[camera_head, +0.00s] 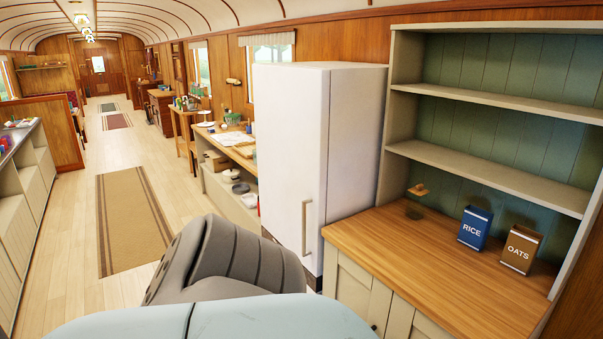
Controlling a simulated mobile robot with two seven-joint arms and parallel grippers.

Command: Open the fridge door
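The fridge (287,145) is a tall white cabinet in the centre of the head view, against the right-hand wall. Its door appears shut. A pale vertical handle (304,228) is on the lower part of the door, near its right edge. Neither gripper is in view. Grey and pale blue links of my own arm fill the bottom centre and hide the fridge's lower left part. I see no contact with the handle.
A wooden counter (420,255) with green-backed shelves adjoins the fridge on the right, holding a blue rice tin (474,227) and a brown oats tin (520,249). A low shelf unit (228,182) stands beyond the fridge. The aisle with a brown rug (131,220) is clear.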

